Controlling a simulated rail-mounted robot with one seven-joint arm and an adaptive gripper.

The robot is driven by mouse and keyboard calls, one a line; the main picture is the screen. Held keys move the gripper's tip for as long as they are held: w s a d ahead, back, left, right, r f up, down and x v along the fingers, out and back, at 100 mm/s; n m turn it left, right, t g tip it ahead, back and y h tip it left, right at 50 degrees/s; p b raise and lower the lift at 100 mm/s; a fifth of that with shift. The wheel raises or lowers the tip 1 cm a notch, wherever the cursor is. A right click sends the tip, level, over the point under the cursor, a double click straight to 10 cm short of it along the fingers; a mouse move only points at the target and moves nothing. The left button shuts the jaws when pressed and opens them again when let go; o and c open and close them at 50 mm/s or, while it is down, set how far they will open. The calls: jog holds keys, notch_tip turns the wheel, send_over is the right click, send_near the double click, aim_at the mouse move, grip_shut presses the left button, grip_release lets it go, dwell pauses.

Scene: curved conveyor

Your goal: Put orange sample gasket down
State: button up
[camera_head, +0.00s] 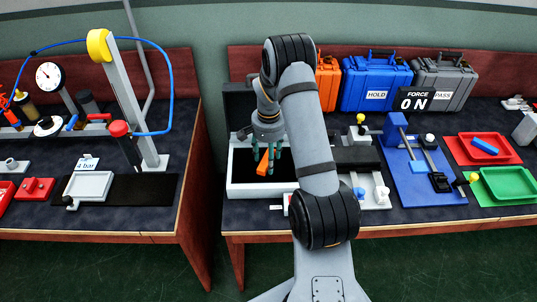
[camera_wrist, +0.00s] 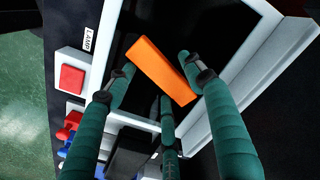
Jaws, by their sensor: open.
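The orange sample gasket (camera_wrist: 158,70) shows as a flat orange bar in the wrist view, over the black surface of a white-framed box (camera_wrist: 112,30). In the head view the gasket (camera_head: 262,162) is small and tilted, low in the box (camera_head: 236,189) near its middle. My gripper (camera_head: 269,165) points down into this box. Its green fingers are spread open around the gasket in the wrist view (camera_wrist: 157,76). I cannot tell whether a finger touches the gasket, or whether it lies flat on the black surface.
A red button (camera_wrist: 72,78) and a LAMP label sit beside the box frame. To the right are a blue fixture (camera_head: 415,180), a red tray (camera_head: 483,149) and a green tray (camera_head: 509,184). Orange, blue (camera_head: 375,84) and grey cases stand behind. A gap separates the left table.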

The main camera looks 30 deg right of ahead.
notch_tip(320, 180, up, 12)
jog(key=b, duration=0.1)
jog(key=shift+r, duration=0.15)
jog(key=shift+c, duration=0.3)
dwell(1.0)
